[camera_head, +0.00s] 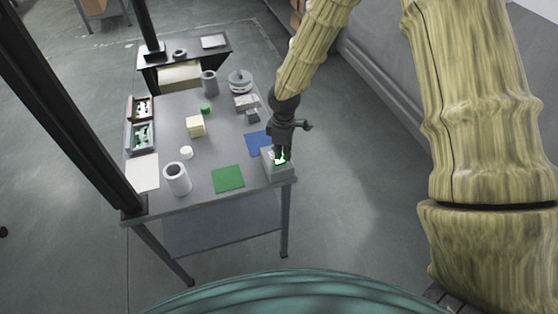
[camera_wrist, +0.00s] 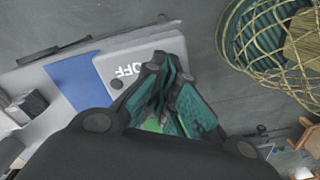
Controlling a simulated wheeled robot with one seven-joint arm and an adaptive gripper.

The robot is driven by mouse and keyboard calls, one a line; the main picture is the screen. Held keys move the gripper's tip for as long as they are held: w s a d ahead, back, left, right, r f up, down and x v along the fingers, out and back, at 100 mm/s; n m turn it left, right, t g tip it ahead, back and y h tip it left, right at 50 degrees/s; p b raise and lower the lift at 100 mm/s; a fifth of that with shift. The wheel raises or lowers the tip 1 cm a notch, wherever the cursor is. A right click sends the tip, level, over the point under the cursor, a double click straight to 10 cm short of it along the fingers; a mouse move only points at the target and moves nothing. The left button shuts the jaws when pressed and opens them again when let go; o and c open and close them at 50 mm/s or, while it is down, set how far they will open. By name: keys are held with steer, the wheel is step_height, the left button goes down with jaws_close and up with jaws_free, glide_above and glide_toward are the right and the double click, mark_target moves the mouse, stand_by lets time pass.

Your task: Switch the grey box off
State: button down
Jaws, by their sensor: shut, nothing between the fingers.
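The grey box (camera_head: 280,174) stands at the front right corner of the grey table in the head view. My gripper (camera_head: 281,157) points down right over its top, with bright green showing around the fingertips. In the wrist view the box (camera_wrist: 108,66) has a light top with the white word "OFF" and a small dark round spot beside it. My gripper (camera_wrist: 168,108) is shut with nothing held, and its teal fingers cover part of the box. A green patch shows between the fingers. Whether the fingertips touch the box is hidden.
A blue mat (camera_head: 257,142) lies beside the box and a green mat (camera_head: 228,178) to its left. A white cylinder (camera_head: 176,179), a cream block (camera_head: 195,125) and several small items stand on the table (camera_head: 222,204). A dark column (camera_head: 75,110) rises at the table's left.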

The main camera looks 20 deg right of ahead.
steer(key=shift+f, duration=0.4)
steer(key=shift+r, duration=0.15)
steer(key=shift+r+p, duration=2.55)
steer(key=shift+r, duration=0.9)
steer(key=s+a+f+m+y+b, duration=0.15)
steer(key=s+f+m+b, duration=0.6)
steer(key=s+f, duration=1.75)
steer(key=s+d+f+m+h, duration=0.1)
steer(key=s+d+m, duration=0.4)
steer(key=s, duration=0.6)
steer(key=shift+s+f+b, duration=0.2)
steer(key=shift+f+b, duration=0.15)
steer(key=shift+f, duration=0.4)
